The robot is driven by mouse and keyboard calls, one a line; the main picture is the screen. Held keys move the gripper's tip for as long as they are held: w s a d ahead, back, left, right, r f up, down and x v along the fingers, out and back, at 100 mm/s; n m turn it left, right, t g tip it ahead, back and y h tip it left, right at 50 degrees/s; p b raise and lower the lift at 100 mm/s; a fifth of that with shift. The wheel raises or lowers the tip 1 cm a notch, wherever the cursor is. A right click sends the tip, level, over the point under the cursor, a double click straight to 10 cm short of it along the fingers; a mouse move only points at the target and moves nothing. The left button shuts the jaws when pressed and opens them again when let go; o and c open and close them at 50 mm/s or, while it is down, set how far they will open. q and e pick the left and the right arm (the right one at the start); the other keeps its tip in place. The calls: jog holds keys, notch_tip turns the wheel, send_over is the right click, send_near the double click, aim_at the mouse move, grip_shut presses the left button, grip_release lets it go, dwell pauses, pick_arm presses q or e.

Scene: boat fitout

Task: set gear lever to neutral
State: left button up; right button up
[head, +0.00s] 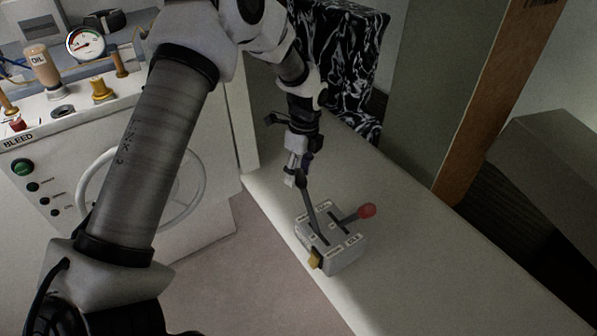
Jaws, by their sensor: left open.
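A grey control box (345,259) with two slotted levers sits on the pale bench top. One dark lever (312,208) rises from the left slot and leans toward the back, its top at my left gripper. The other lever has a red knob (367,211) and leans to the right. The small labels on the box are too small to read surely. My left gripper (299,178) points down with its open fingertips at the top of the dark lever; the lever's knob is largely hidden there, and contact cannot be told. My right gripper is out of view.
A black-and-white marbled block (352,55) stands behind my left arm. A wooden post (497,105) rises at the right. A white console (212,222) with a wheel, gauge (86,44) and oil bottle (41,66) is at the left. The bench right of the box is clear.

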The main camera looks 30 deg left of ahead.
pick_arm(q)
jog(key=shift+w+f, duration=0.2)
jog(key=shift+f, duration=0.35)
jog(key=shift+w+f, duration=0.2)
jog(key=shift+f, duration=0.3)
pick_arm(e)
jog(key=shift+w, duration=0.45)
pick_arm(q)
jog(key=shift+s+r, duration=0.1)
jog(key=shift+s, duration=0.05)
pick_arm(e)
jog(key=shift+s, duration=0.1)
pick_arm(q)
jog(key=shift+s+r, duration=0.1)
jog(key=shift+s, duration=0.05)
jog(key=c, duration=0.4)
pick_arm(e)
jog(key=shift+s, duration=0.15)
pick_arm(q)
jog(key=c, duration=0.6)
grip_shut()
jog(key=shift+d, duration=0.1)
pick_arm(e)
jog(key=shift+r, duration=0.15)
